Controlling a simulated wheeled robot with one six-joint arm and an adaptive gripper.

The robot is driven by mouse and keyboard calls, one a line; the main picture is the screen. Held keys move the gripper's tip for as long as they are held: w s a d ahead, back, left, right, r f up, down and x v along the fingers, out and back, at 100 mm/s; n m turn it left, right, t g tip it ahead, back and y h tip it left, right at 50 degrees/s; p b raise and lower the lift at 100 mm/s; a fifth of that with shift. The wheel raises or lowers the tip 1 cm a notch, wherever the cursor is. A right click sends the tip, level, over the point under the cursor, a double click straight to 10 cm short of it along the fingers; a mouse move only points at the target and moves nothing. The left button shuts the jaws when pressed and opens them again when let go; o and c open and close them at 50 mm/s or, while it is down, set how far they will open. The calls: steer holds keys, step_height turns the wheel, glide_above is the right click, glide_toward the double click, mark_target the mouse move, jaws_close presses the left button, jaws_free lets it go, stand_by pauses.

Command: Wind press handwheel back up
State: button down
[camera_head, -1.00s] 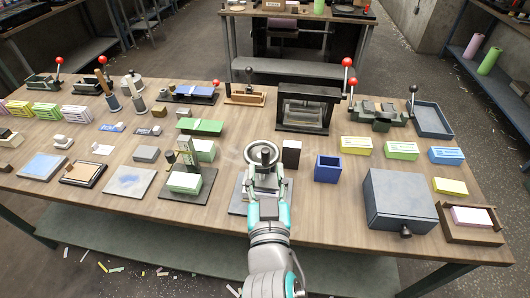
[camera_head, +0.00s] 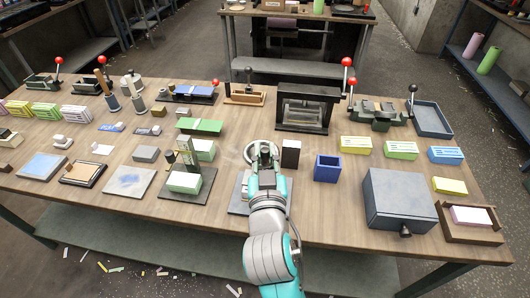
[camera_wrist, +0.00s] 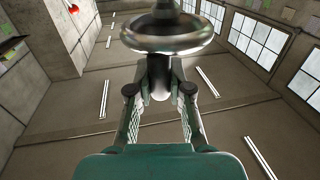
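The press handwheel (camera_head: 262,151) is a grey metal ring at the middle of the workbench, above a pale base plate (camera_head: 240,205). My gripper (camera_head: 265,168) is at its near side, with the fingers mostly hidden behind my wrist in the head view. In the wrist view the handwheel's shiny rim (camera_wrist: 168,38) fills the top centre. My gripper (camera_wrist: 164,68) has its fingertips close together on both sides of a grey rounded post (camera_wrist: 160,82) at the wheel. The fingers look shut on it, though the contact itself is hard to see.
A small press with a green block (camera_head: 185,182) stands to the left. A large grey box (camera_head: 400,198) is at the right front.

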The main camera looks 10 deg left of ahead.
mark_target(277, 148)
steer(key=shift+w+d+n+y, duration=0.1)
steer(key=shift+d+n+y, duration=0.1)
steer(key=shift+n+y, duration=0.3)
